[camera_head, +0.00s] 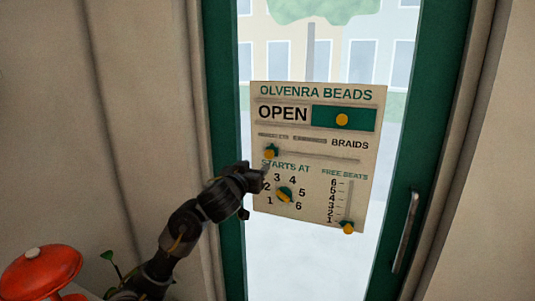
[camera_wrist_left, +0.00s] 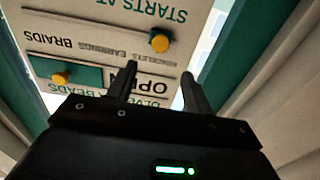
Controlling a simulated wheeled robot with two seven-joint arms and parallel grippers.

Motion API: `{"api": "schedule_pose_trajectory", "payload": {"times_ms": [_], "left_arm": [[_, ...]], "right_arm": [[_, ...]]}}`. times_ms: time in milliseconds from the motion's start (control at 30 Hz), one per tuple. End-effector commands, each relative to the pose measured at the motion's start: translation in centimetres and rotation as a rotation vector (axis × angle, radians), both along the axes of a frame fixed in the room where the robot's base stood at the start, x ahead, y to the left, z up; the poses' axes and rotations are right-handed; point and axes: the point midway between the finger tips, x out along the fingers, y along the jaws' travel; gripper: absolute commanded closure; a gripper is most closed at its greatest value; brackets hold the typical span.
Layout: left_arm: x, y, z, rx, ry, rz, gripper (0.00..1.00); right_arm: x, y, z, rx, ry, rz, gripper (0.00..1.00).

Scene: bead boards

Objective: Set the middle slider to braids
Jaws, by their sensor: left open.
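A cream sign (camera_head: 318,84) headed OLVENRA BEADS hangs on a glass door. Its middle slider knob (camera_head: 270,152), yellow on green, sits at the left end of a horizontal track. BRAIDS (camera_head: 350,144) is printed above the track's right part; the words further left are too small to read surely in the head view. My left gripper (camera_head: 262,174) is just below the knob, at the sign's left edge. In the left wrist view, where the sign is upside down, its open fingers (camera_wrist_left: 157,88) point toward the knob (camera_wrist_left: 159,41) with nothing between them. My right gripper is not seen.
An OPEN slider (camera_head: 342,119) is above, a numbered dial (camera_head: 285,195) below, and a vertical FREE SEATS-like slider (camera_head: 347,227) at lower right. The green door frame has a handle (camera_head: 405,232) at right. A red domed object (camera_head: 40,268) stands at lower left.

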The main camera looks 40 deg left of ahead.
Motion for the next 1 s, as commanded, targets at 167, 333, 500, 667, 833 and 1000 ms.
{"api": "schedule_pose_trajectory", "payload": {"times_ms": [167,333,500,667,833,1000], "left_arm": [[0.7,0.2,-0.1,-0.002,-0.002,-0.001,0.49],[3.2,1.1,-0.2,-0.003,0.000,-0.001,0.49],[6.3,2.2,0.0,-0.003,0.001,0.000,0.49],[8.6,3.0,0.0,-0.002,0.003,0.000,0.49],[9.9,3.5,0.0,-0.001,0.002,-0.001,0.49],[10.3,3.6,-0.1,0.000,0.001,-0.001,0.49]], "right_arm": [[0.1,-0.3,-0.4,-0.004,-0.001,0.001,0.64],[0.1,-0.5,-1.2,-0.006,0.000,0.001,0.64],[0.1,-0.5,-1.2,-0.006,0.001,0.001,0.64],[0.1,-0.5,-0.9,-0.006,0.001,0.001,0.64],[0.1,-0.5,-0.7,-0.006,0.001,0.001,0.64],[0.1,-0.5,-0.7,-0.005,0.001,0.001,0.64]]}}
